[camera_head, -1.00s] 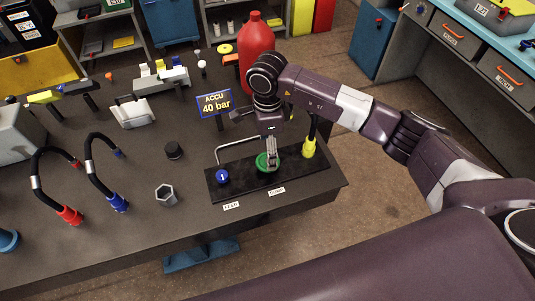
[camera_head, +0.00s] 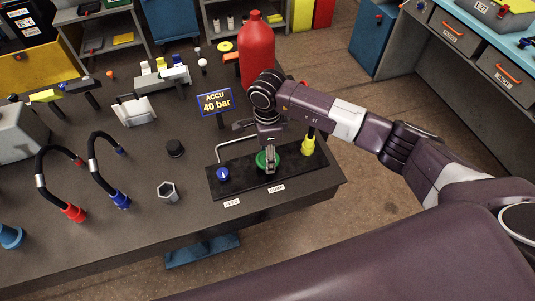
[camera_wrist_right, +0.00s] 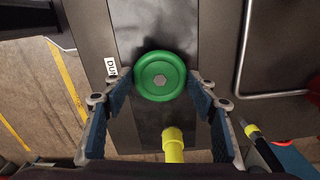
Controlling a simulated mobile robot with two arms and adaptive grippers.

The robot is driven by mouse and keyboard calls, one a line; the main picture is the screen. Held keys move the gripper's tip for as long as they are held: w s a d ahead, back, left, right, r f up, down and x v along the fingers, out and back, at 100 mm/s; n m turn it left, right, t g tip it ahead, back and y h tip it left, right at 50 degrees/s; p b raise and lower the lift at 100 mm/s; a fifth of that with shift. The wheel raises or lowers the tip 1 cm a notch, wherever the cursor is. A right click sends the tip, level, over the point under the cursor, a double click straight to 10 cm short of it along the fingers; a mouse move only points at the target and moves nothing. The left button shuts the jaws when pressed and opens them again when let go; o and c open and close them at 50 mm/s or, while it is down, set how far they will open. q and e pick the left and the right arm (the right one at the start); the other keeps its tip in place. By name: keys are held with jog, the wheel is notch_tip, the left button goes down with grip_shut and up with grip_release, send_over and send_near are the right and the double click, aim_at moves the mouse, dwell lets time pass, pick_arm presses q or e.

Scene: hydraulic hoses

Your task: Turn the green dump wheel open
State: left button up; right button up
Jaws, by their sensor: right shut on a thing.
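The green dump wheel (camera_head: 261,161) sits on a black panel (camera_head: 240,184) at the table's right front corner, between a blue knob (camera_head: 223,174) and a yellow fitting (camera_head: 308,147). My right gripper (camera_head: 270,164) reaches down onto it from above. In the right wrist view, the green wheel (camera_wrist_right: 160,76) with its grey hex centre lies between the two fingertips of my right gripper (camera_wrist_right: 159,80). The gripper is shut on the wheel's rim. A sign (camera_head: 215,102) behind the panel reads "ACCU 40 bar". My left gripper is out of view.
A bent metal rod (camera_head: 235,141) stands behind the panel, left of the gripper. A red bottle (camera_head: 257,52) stands behind my right arm.

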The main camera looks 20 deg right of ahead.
jog(key=m+b, duration=0.2)
jog(key=m, duration=0.1)
jog(key=shift+w+f+b, duration=0.1)
jog(key=shift+b, duration=0.3)
jog(key=m+b, duration=0.3)
jog(key=m, duration=0.2)
jog(key=shift+m+b, duration=0.3)
jog(key=m+b, duration=0.2)
jog(key=m, duration=0.2)
jog(key=shift+m, duration=0.3)
jog(key=m+b, duration=0.1)
jog(key=m, duration=0.1)
jog(key=m+b, duration=0.1)
jog(key=m, duration=0.1)
jog(key=shift+r+m, duration=0.2)
jog(key=shift+m, duration=0.1)
jog(key=o, duration=1.2)
jog(key=shift+c, duration=0.2)
